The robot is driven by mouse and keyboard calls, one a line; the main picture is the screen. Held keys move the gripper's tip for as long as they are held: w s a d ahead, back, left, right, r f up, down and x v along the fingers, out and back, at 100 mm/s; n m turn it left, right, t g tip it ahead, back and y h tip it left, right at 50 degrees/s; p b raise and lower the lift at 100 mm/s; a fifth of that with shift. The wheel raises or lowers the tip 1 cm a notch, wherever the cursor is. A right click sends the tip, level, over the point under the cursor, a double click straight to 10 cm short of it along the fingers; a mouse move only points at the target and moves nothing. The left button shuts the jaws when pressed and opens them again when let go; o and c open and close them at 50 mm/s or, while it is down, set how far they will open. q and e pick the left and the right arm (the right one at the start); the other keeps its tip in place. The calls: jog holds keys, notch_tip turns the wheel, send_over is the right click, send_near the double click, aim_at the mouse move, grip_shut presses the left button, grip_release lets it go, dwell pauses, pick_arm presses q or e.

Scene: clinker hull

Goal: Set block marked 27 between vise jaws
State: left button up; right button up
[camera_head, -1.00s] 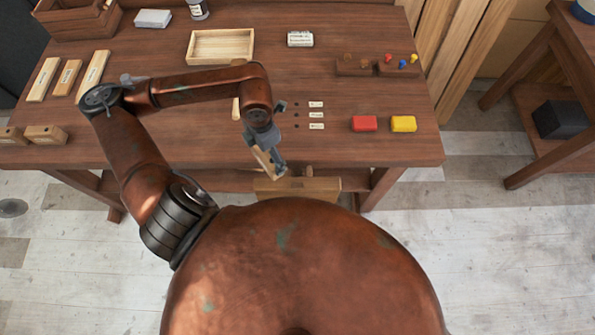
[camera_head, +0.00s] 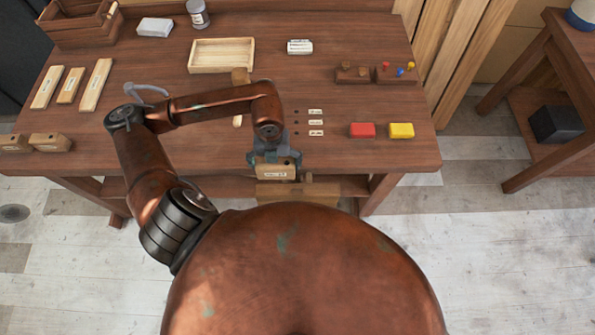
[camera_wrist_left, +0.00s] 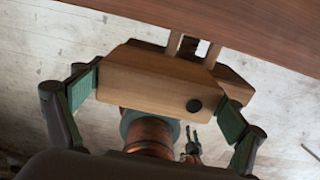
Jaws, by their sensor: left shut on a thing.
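A pale wooden block (camera_head: 276,172) with a small white label is held by my left gripper (camera_head: 274,162) at the front edge of the bench; its number is too small to read. The left gripper is shut on it. In the left wrist view, the block (camera_wrist_left: 145,82) spans between the green finger pads and shows a dark round spot. The wooden vise (camera_head: 318,190) is on the bench front, just below and beside the block. Its jaw (camera_wrist_left: 235,86) and two rods show behind the block in the wrist view. I cannot tell whether block and vise touch.
The workbench (camera_head: 210,115) carries several pale blocks at left, an open wooden tray (camera_head: 222,56), a red block (camera_head: 361,130) and a yellow block (camera_head: 401,130). Small labels lie right of my gripper. Floor is clear in front of the bench at right.

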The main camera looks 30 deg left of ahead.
pick_arm(q)
jog(key=w+d+f, duration=0.1)
jog(key=f, duration=0.2)
jog(key=w+d+f+p, duration=0.1)
jog(key=w+d+f, duration=0.1)
jog(key=f, duration=0.1)
jog(key=w+d+f+p, duration=0.1)
jog(key=w+f, duration=0.1)
jog(key=f, duration=0.2)
jog(key=shift+w+d, duration=0.1)
jog(key=shift+d, duration=0.3)
jog(key=o, duration=1.1)
jog(key=shift+f, duration=0.15)
jog(key=shift+o, duration=1.3)
